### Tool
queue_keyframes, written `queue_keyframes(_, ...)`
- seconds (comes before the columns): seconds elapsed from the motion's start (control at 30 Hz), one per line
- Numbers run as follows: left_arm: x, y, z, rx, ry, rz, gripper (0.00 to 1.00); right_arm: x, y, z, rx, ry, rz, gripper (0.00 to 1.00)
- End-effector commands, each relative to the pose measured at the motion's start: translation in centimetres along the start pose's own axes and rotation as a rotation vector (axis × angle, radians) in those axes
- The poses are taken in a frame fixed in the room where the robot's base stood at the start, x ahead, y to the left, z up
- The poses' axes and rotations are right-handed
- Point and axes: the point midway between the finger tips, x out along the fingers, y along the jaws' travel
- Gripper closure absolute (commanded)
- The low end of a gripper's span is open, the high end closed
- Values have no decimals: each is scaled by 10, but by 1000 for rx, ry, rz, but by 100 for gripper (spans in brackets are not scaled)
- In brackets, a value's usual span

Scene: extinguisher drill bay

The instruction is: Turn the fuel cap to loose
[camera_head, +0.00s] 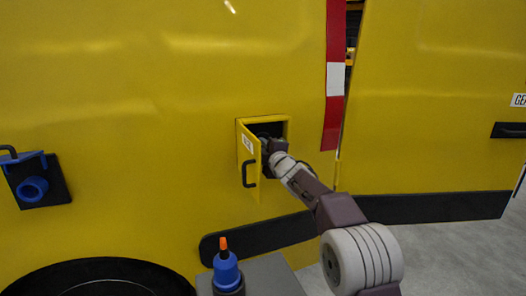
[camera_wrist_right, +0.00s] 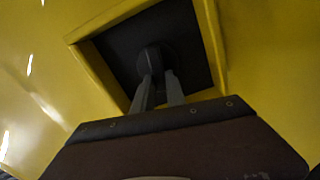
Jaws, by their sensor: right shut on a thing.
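The fuel cap (camera_wrist_right: 150,56) is a dark round knob inside a dark square recess, seen in the right wrist view. My right gripper (camera_wrist_right: 158,82) reaches into the recess with both fingers close together, shut on the cap. In the head view my right gripper (camera_head: 267,143) is at the opening in the yellow vehicle side, and the cap is hidden behind it. The fuel door (camera_head: 250,165), yellow with a dark handle and a small white label, stands open at the left of the recess. My left gripper is out of view. The cap's turned angle cannot be told.
The yellow vehicle body (camera_head: 130,100) fills most of the head view. A blue fitting on a dark plate (camera_head: 34,188) is at the left. A blue bottle with an orange tip (camera_head: 227,270) stands low in front, on a grey surface (camera_head: 275,277). Bare floor shows at the right.

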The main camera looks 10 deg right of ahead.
Motion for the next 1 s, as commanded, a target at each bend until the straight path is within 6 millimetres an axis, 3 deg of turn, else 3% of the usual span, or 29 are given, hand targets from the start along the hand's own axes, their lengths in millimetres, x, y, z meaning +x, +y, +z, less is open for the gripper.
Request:
queue_keyframes(0.4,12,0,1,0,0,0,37,0,-4,0,-172,0,-1,100)
queue_keyframes(0.97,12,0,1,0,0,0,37,0,-4,0,-198,0,-2,100)
queue_keyframes(1.0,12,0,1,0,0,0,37,0,-4,0,-197,0,-2,75)
